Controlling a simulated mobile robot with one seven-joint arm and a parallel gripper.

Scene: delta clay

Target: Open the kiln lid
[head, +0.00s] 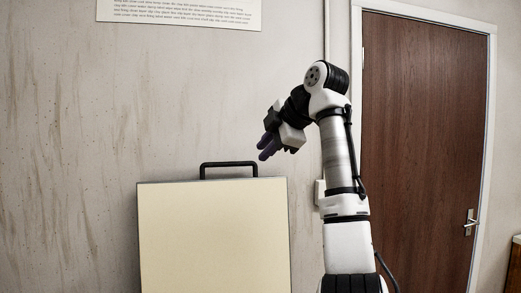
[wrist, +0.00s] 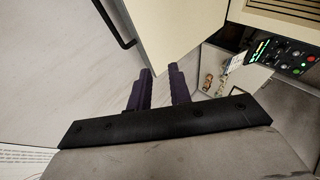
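The kiln lid (head: 213,240) is a cream panel with a thin dark edge, standing upright in front of the wall in the head view. Its black bar handle (head: 229,164) is on the top edge. In the wrist view the lid (wrist: 178,32) is at the top centre, with the handle (wrist: 113,25) along its left edge. My gripper (head: 264,150) is up and to the right of the handle, apart from it. Its two purple fingers (wrist: 160,72) show a narrow gap with nothing between them. The kiln's lower body is out of the head view.
A cream part with dark slots (wrist: 285,14) and a black control panel with coloured lights (wrist: 287,56) are at the upper right of the wrist view. Small items (wrist: 222,75) lie beside the panel. A brown door (head: 425,130) is at the right. The wall left of the lid is clear.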

